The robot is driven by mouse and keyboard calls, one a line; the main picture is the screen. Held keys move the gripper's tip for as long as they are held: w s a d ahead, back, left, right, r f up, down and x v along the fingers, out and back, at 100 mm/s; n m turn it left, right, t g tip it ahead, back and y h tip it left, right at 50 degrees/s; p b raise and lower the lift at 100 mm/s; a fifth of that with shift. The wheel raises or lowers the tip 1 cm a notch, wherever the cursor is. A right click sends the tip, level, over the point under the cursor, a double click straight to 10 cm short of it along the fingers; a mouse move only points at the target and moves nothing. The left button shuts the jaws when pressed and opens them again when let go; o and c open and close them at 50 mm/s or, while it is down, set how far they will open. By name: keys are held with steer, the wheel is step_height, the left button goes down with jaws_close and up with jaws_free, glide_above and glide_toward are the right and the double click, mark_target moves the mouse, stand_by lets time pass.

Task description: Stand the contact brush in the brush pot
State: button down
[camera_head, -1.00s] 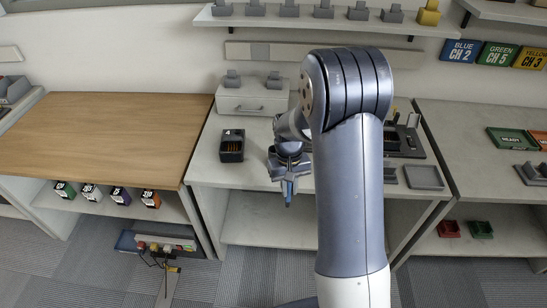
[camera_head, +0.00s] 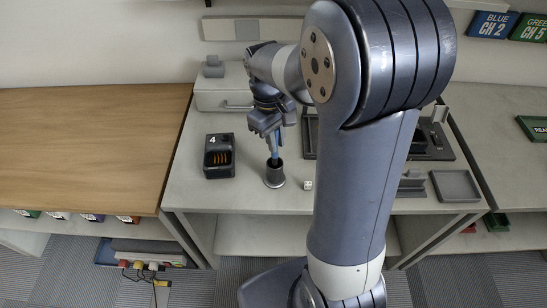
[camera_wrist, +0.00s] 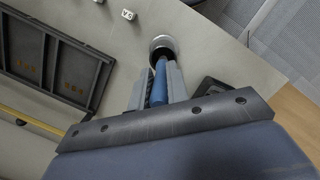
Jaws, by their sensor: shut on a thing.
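The contact brush is a slim blue stick (camera_head: 274,145) with a dark lower end, held pointing down and close to upright. My gripper (camera_head: 269,129) is shut on its upper part. The brush pot (camera_head: 275,180) is a small grey metal cup on the grey worktop, directly below the brush. The dark lower end of the brush meets the pot's mouth; I cannot tell how deep it sits. In the wrist view the brush (camera_wrist: 160,88) runs between my gripper's fingers (camera_wrist: 158,78) to the round pot (camera_wrist: 161,41).
A black charger marked 4 (camera_head: 219,157) stands left of the pot. A small white cube (camera_head: 308,185) lies close to its right. A grey drawer box (camera_head: 222,97) is behind. A grey tray (camera_head: 456,186) lies farther right. Clear worktop surrounds the pot's front.

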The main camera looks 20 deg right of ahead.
mark_target(276, 157)
steer(key=shift+f, duration=3.2)
steer(key=shift+f, duration=0.1)
steer(key=c, duration=1.4)
jaws_free()
steer(key=shift+o, duration=0.2)
step_height(276, 157, up, 12)
steer(key=w, duration=0.1)
steer(key=shift+w+a, duration=0.3)
steer(key=shift+a, duration=0.1)
